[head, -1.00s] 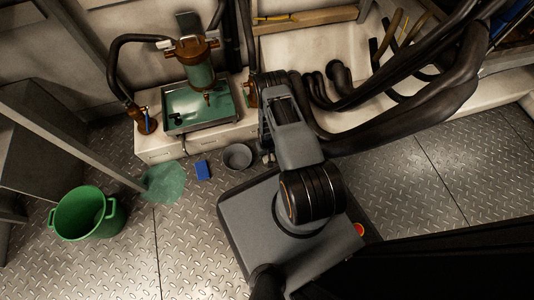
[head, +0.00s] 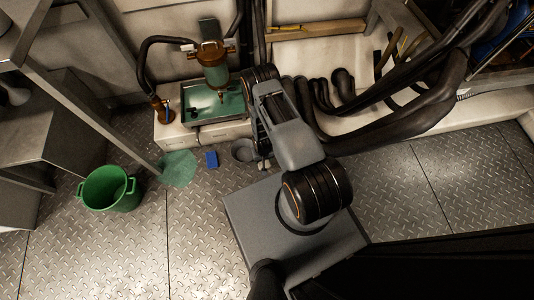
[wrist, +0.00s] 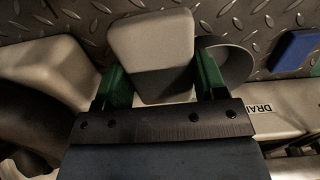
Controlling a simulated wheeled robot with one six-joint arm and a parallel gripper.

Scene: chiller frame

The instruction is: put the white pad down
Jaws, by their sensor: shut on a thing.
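The white pad (wrist: 150,42) is a pale block with rounded corners in the wrist view. My gripper (wrist: 162,80) has green fingers, one on each side of the pad, and is shut on it. The pad stands out past the fingertips, with the chequered metal floor behind it. In the head view my arm hides most of the gripper, and I cannot make out the pad clearly there. I cannot tell how high the pad is above the floor.
A grey bowl (head: 243,150) is on the floor close by, partly behind the right finger in the wrist view. A blue block (head: 211,159), a green flat patch (head: 177,168) and a green bucket (head: 110,190) are further left. A white ledge (head: 172,136) bears a metal tray (head: 188,115).

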